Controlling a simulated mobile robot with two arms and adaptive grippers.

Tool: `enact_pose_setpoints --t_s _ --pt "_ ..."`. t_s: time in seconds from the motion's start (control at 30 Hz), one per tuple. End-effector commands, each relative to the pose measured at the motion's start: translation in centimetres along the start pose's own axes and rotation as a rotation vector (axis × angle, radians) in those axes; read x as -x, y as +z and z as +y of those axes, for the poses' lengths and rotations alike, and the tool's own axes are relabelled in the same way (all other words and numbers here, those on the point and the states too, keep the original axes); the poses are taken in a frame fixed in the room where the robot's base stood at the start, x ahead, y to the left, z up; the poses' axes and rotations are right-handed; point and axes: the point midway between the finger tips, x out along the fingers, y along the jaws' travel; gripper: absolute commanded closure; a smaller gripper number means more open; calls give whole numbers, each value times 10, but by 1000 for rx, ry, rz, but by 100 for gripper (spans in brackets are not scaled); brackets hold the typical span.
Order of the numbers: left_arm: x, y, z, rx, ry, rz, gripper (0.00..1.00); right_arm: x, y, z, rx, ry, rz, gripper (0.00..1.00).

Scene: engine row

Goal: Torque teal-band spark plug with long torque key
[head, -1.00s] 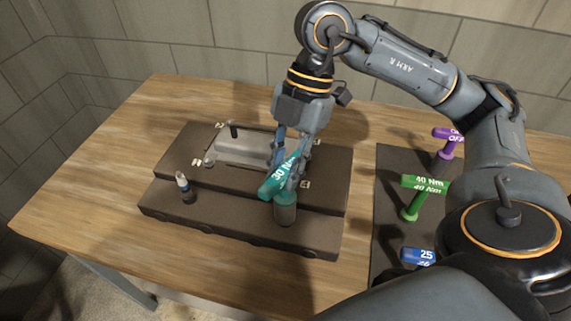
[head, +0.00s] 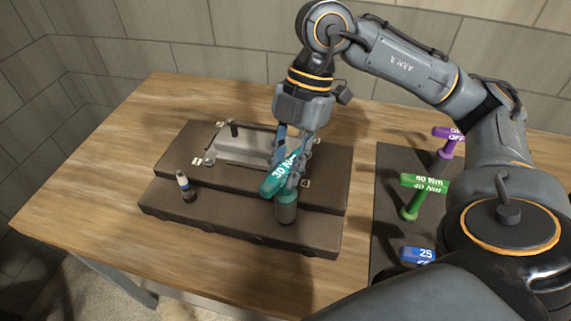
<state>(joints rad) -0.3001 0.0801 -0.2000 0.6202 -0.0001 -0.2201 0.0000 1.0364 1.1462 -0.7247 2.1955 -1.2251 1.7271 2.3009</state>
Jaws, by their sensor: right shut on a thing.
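A teal torque key (head: 275,185) marked 30 Nm is in my right gripper (head: 290,172), which is shut on its handle. The key's lower end stands over a dark cylindrical socket (head: 286,212) on the front step of the engine block (head: 230,228). No teal-band spark plug shows; anything under the key is hidden. Another spark plug (head: 185,187), white-topped with a blue band, stands at the left of the front step. My left gripper is not in view.
A dark mat (head: 385,240) on the right holds a green 40 Nm key (head: 412,198), a blue 25 key (head: 417,256) and a purple key (head: 444,146). A metal plate with a black knob (head: 234,130) lies on the block. The wooden table (head: 90,200) is clear at left.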

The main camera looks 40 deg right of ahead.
Motion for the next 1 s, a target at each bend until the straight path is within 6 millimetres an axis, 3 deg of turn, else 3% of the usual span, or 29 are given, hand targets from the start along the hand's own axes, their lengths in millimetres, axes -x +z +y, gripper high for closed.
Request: enact_pose_setpoints --t_s 0.27,0.6,1.0 --pt "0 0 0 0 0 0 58 1 0 0 -37 17 -1 100" --pt "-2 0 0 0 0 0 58 0 0 0 -443 187 0 100" --pt "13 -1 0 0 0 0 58 15 -6 1 -430 182 1 100"
